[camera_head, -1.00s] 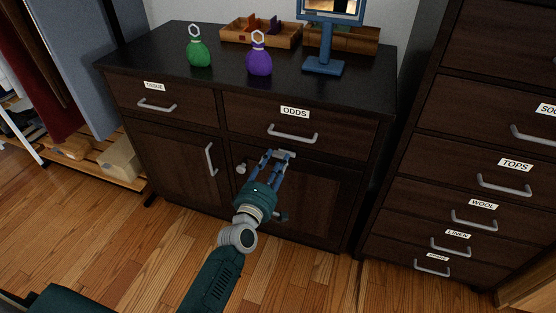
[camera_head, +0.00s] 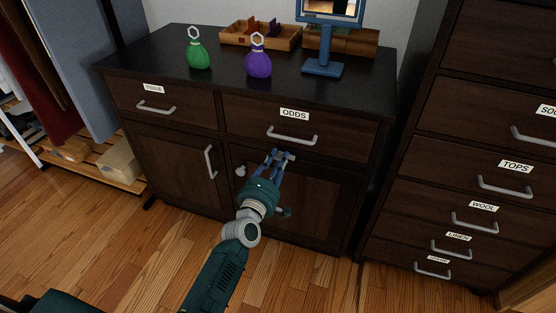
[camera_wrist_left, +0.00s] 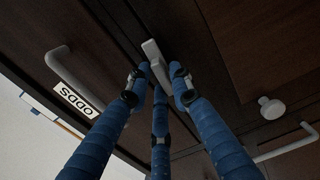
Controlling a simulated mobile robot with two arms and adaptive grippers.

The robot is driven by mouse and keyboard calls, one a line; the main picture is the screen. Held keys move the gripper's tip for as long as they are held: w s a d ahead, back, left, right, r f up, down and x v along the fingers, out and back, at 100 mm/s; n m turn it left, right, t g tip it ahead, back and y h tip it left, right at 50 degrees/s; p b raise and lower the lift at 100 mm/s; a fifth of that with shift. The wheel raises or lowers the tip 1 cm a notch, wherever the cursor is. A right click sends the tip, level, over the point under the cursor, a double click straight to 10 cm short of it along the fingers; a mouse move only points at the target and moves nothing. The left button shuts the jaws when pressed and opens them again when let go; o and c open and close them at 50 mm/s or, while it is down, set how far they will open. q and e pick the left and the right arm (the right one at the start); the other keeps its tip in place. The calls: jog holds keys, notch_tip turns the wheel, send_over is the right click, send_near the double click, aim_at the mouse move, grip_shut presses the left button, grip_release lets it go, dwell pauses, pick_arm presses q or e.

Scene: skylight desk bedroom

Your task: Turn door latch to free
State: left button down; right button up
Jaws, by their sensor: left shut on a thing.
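The door latch (camera_wrist_left: 151,50) is a small pale grey bar at the top of the dark lower right cabinet door (camera_head: 328,200), just under the ODDS drawer (camera_head: 345,135). In the left wrist view it lies between the blue fingertips and slants. My left gripper (camera_head: 281,156) is shut on the latch; its three fingers also show in the left wrist view (camera_wrist_left: 160,80). In the head view the fingers mostly hide the latch, so its exact angle is hard to tell there. The door looks closed. Its round knob (camera_head: 240,171) is free. My right gripper is not in view.
The ODDS drawer handle (camera_head: 292,136) is just above my fingers. A tall drawer unit (camera_head: 460,160) stands to the right. Wooden floor lies in front.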

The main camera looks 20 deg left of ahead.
pick_arm(q)
jog(key=shift+a, duration=0.1)
dwell(0.8)
jog(key=c, duration=1.7)
grip_release()
jog(key=shift+o, duration=0.2)
jog(key=s, duration=1.2)
jog(key=shift+a, duration=0.2)
